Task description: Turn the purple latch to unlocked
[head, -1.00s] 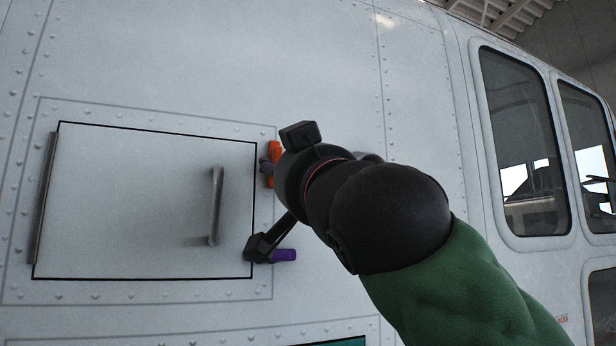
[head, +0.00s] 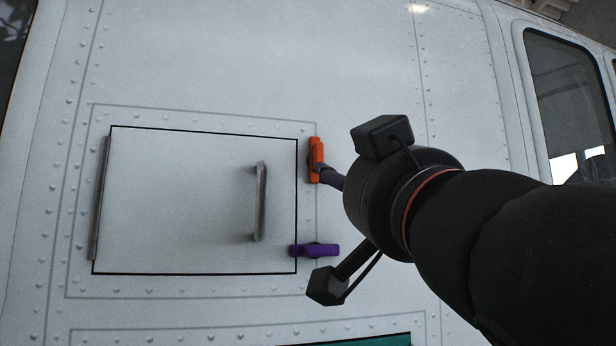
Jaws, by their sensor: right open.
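The purple latch (head: 315,250) lies horizontally across the right edge of the access panel (head: 185,205), near its lower right corner. Its whole length shows. My right gripper (head: 356,211) is open, with its fingers spread wide, one high and one low. It is in front of the fuselage, to the right of the panel. The lower finger shows just below the purple latch, apart from it in the picture; the depth between them is hard to tell. My left gripper is not in view.
An orange latch (head: 316,160) stands vertically beside the panel's upper right edge, with a dark stub close to it. A grey handle (head: 260,202) is on the panel and a hinge (head: 100,198) on its left. Cockpit windows (head: 566,105) are at right.

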